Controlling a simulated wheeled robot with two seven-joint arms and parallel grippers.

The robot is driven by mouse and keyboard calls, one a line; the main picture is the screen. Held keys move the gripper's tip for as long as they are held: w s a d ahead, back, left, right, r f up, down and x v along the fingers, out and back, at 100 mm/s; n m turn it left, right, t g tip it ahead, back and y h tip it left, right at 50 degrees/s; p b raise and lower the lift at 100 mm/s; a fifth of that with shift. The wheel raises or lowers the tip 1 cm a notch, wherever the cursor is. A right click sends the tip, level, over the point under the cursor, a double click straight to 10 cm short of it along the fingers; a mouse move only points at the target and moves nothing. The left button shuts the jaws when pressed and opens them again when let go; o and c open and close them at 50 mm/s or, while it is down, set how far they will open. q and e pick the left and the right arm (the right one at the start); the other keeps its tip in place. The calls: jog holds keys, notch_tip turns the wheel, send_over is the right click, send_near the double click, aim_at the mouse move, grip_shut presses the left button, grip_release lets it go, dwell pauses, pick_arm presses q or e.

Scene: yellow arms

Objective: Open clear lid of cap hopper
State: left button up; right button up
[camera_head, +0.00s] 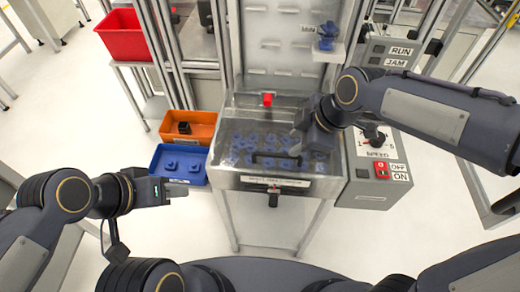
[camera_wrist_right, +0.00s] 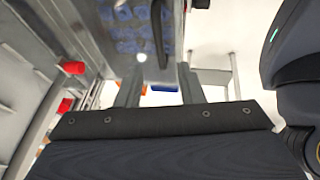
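The cap hopper (camera_head: 275,183) is a metal box at the centre of the head view, with blue caps under its clear lid (camera_head: 248,125). The lid looks closed. A dark bar handle (camera_head: 272,158) lies along its front part; in the right wrist view the handle (camera_wrist_right: 160,35) shows beyond the fingers. My right gripper (camera_head: 298,150) is over the right part of the lid. In the wrist view its two fingers (camera_wrist_right: 159,88) are apart with nothing between them. Whether they touch the lid is unclear. My left gripper (camera_head: 180,190) is left of the hopper, its finger gap not clear.
A blue bin (camera_head: 196,177) with a few blue parts and an orange bin (camera_head: 203,122) with a black part stand left of the hopper. A red bin (camera_head: 124,42) is further back. A control box (camera_head: 362,190) with a speed dial stands at the right.

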aim_at(279, 155)
jog(key=x, duration=0.8)
jog(key=shift+a, duration=0.1)
grip_shut()
